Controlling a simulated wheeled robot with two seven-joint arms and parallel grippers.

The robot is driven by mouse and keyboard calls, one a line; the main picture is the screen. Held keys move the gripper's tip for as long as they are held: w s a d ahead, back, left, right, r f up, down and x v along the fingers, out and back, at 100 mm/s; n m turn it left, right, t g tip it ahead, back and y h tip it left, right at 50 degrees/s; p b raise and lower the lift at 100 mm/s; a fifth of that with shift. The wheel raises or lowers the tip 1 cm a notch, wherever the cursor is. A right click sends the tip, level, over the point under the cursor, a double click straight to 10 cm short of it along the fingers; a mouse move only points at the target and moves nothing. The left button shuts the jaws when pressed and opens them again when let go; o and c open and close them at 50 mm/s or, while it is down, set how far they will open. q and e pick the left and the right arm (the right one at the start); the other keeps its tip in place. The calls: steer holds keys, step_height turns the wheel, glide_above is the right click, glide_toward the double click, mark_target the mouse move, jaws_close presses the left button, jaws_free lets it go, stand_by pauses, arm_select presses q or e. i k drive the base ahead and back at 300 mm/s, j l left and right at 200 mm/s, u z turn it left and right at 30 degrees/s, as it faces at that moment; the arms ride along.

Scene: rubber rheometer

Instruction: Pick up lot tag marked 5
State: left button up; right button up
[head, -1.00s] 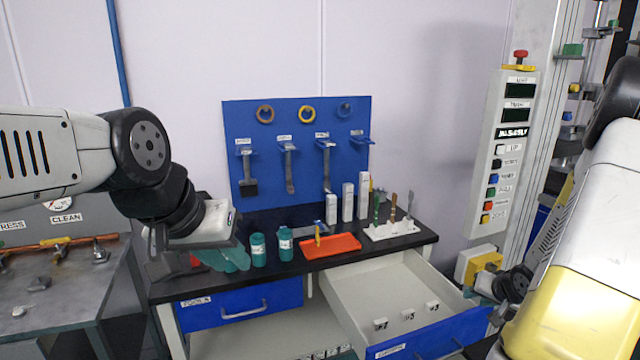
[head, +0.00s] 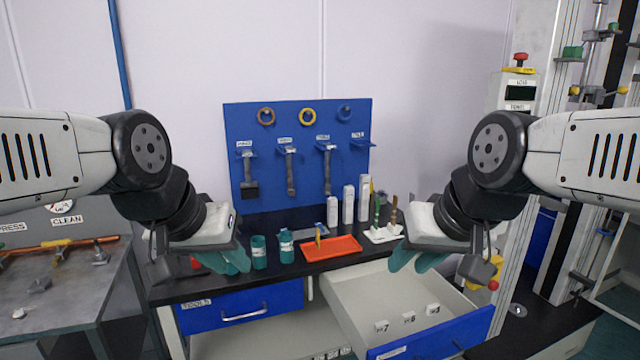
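Several small white tags stand in the open drawer (head: 345,300). A front group has a left tag (head: 382,327), a middle tag (head: 408,319) and a right tag (head: 433,310). The left one seems to read 7; the other marks are too small to read surely. More small white tags (head: 333,354) show at the bottom edge, partly cut off. I cannot make out a 5 on any tag. My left gripper (head: 228,262) hangs over the bench's left part. My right gripper (head: 408,258) hangs above the drawer's back right. Both seem empty; their finger gaps are unclear.
The black bench top holds an orange tray (head: 331,247), teal jars (head: 286,246), white boxes and a white brush holder (head: 383,235). A blue tool board (head: 270,180) stands behind. The blue tools drawer (head: 240,308) is shut. The rheometer column is at right.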

mark_target(407, 318)
steer(key=i+j+z, duration=0.1)
steer(key=j+z, duration=0.3)
steer(key=j, duration=0.5)
steer(key=j+z, duration=0.45)
steer(key=j, duration=0.45)
steer(key=l+u, duration=0.1)
steer(key=l, duration=0.45)
steer(key=k+l+u, duration=0.1)
steer(key=l, duration=0.45)
steer(key=l+u, duration=0.1)
steer(key=l, duration=0.45)
steer(key=k+l+u, duration=0.1)
steer(key=l, duration=0.4)
steer(key=k+l+u, duration=0.1)
steer(key=l, duration=0.45)
steer(key=k, duration=0.05)
